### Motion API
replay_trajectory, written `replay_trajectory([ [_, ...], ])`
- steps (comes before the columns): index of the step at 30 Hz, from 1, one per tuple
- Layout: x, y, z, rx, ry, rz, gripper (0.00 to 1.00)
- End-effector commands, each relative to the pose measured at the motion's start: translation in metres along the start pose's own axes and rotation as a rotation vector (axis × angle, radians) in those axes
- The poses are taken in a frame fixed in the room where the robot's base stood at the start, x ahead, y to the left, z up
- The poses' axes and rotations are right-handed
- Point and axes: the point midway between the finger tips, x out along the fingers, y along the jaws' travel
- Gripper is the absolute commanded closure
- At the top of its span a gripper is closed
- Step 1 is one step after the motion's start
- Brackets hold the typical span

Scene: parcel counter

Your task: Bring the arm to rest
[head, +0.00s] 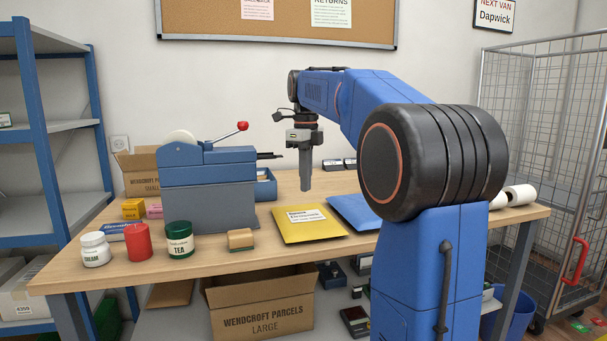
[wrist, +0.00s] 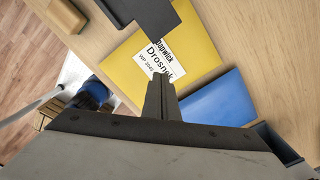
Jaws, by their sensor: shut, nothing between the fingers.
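My gripper (head: 305,186) hangs pointing down above the counter (head: 345,250), behind the yellow envelope in the head view. Its fingers are shut together and hold nothing. In the wrist view the closed fingers (wrist: 160,84) show in front of the yellow envelope (wrist: 185,32), whose label is partly hidden. My blue arm (head: 385,90) is raised and bent over the counter from the right.
A blue envelope (head: 353,211) lies beside the yellow one. A tape dispenser machine (head: 208,175) stands left of my gripper. A white jar (head: 95,250), a red can (head: 138,243), a green tea jar (head: 179,240) and a small tan block (head: 240,239) stand at the front left.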

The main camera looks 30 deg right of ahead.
Motion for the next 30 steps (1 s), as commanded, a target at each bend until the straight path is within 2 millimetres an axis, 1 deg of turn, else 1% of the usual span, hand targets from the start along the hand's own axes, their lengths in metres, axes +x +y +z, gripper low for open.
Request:
replay_trajectory([
  [1,0.007,0.0,0.0,0.0,0.002,0.002,1.0],
  [6,0.029,0.001,0.0,-0.001,0.001,0.001,1.0],
  [12,0.043,0.001,0.0,-0.002,0.0,0.0,1.0],
  [30,0.049,0.0,0.0,-0.002,0.0,0.0,1.0],
])
